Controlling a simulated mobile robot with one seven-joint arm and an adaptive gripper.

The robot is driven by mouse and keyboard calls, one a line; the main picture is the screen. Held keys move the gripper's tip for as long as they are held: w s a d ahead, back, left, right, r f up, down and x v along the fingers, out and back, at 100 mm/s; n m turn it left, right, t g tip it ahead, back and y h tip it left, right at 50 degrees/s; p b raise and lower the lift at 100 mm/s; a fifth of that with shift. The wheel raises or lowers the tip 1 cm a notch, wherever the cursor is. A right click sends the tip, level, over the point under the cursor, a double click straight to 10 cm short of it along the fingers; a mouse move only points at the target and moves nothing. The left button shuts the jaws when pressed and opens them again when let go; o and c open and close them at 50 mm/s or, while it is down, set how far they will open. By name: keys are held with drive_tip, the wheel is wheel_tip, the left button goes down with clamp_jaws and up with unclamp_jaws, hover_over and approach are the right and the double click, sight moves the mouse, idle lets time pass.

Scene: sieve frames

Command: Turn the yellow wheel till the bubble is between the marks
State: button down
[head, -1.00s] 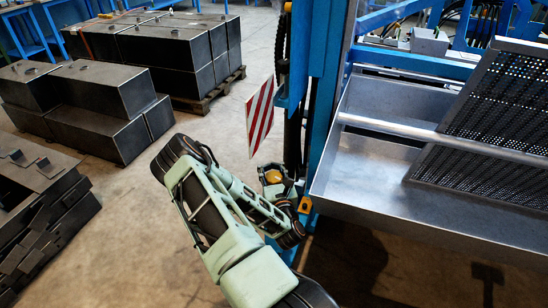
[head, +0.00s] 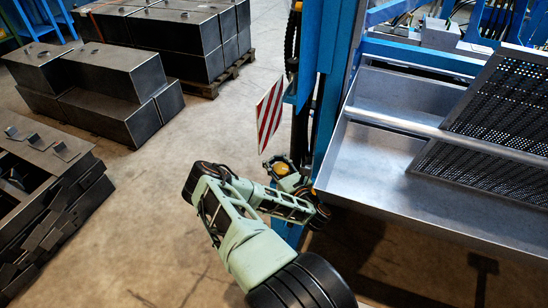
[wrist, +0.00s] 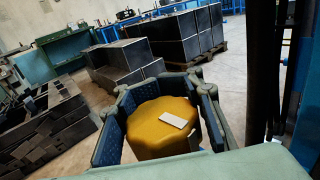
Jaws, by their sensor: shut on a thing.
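The yellow wheel (wrist: 155,143) is a lobed knob, seen from above in the wrist view, with a small white rectangle on its top face. My gripper (wrist: 160,108) is shut around it, with dark blue finger pads at its left and right sides. In the head view the yellow wheel (head: 283,168) is small, low beside the blue post, with my gripper (head: 279,174) around it and partly hiding it. I cannot make out a bubble or marks in either view.
The blue post (head: 336,85) and the grey metal trough (head: 400,185) with a perforated plate stand close on the right. A red-and-white striped board (head: 270,114) hangs just above the wheel. Dark steel blocks (head: 110,110) stand at left, with open floor between.

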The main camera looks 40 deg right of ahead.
drive_tip(key=shift+a+f, duration=0.15)
drive_tip(key=shift+a, duration=0.05)
drive_tip(key=c, duration=1.5)
unclamp_jaws()
drive_tip(key=shift+d, duration=0.1)
drive_tip(key=shift+d+b, duration=0.1)
drive_tip(key=shift+b, duration=0.25)
